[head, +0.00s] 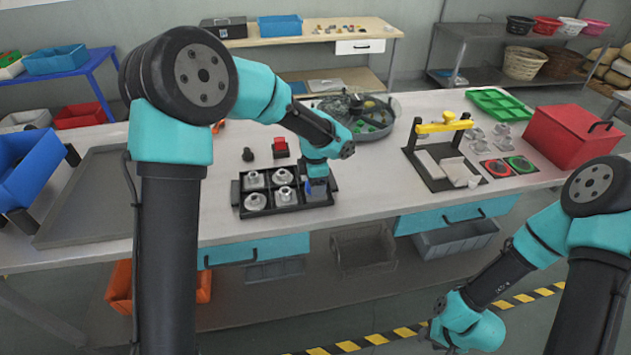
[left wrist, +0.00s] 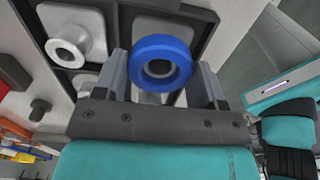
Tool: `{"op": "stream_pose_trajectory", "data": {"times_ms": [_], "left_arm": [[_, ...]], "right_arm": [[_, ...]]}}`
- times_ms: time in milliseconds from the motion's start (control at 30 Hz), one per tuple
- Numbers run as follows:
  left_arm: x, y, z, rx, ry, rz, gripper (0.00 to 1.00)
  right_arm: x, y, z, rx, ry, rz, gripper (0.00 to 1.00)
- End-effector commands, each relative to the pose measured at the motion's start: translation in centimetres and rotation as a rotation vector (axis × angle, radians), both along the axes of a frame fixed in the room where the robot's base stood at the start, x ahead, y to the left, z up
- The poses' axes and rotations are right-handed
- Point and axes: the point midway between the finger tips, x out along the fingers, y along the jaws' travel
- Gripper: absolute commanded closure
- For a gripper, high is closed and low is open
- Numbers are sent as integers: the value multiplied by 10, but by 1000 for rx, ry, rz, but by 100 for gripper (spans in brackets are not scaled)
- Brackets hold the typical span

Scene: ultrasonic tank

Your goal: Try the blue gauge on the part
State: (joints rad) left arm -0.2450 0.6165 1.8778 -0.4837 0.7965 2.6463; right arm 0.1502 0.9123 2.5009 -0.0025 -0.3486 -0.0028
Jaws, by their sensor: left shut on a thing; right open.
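The blue gauge (left wrist: 140,52) is a thick ring, held between the two fingers of my left gripper (left wrist: 163,80) in the left wrist view. In the head view a bit of blue (head: 307,187) shows at my left gripper (head: 318,190), low over the right end of the black tray (head: 285,211). Several grey flanged parts (head: 255,201) sit in the tray. A grey part (left wrist: 160,27) lies just beyond the ring in the left wrist view; I cannot tell if they touch. My right arm's wrist is low at the right; its fingers do not show.
A dark knob (head: 248,154) and a red block (head: 280,147) stand behind the tray. The round tank (head: 385,128) is further back. A yellow-topped fixture (head: 443,127), red and green round pads (head: 520,164) and a red box (head: 570,140) are to the right. Bench between tray and fixture is clear.

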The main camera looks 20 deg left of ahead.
Motion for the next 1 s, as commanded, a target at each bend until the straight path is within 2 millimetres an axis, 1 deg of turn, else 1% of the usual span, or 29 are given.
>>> {"op": "stream_pose_trajectory", "data": {"times_ms": [1000], "left_arm": [[0,0,-11,0,-1,-1,67]], "right_arm": [[0,0,0,0,0,0,57]]}}
